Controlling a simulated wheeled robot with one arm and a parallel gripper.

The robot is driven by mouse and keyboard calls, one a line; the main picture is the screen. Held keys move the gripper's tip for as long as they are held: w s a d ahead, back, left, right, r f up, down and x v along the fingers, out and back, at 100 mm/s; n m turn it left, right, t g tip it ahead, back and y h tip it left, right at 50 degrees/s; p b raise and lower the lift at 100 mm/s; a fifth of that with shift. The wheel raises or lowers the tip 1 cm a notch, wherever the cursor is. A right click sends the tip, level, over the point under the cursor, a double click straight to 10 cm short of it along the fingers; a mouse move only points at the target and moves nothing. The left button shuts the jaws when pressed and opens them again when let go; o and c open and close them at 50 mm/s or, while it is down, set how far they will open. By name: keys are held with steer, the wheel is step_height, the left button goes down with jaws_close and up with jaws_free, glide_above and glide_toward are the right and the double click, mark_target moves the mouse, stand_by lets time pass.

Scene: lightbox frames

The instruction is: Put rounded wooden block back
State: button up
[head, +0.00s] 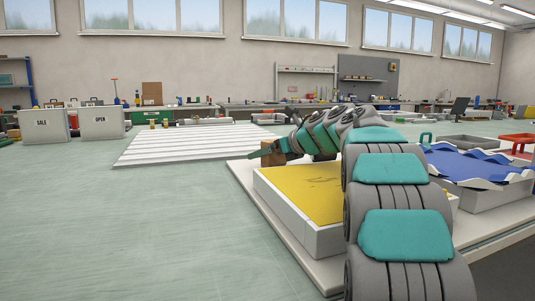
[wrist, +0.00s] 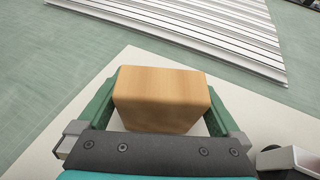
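The rounded wooden block (wrist: 162,92) is light brown with softened edges. It sits between the two green fingers of my gripper (wrist: 163,100) in the wrist view, with a finger against each side. In the head view the block (head: 273,157) shows partly behind a green finger of my gripper (head: 268,153), near the far left corner of a yellow-filled tray (head: 300,190). White board surface (wrist: 125,62) shows beneath and around the block in the wrist view. I cannot tell whether the block touches it.
A white ridged panel (head: 185,143) lies beyond the board, and also at the top of the wrist view (wrist: 190,30). A box with a wavy blue sheet (head: 475,165) stands at right. The green surface at left is clear.

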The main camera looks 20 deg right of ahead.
steer(key=shift+r, duration=0.25)
steer(key=v, duration=1.2)
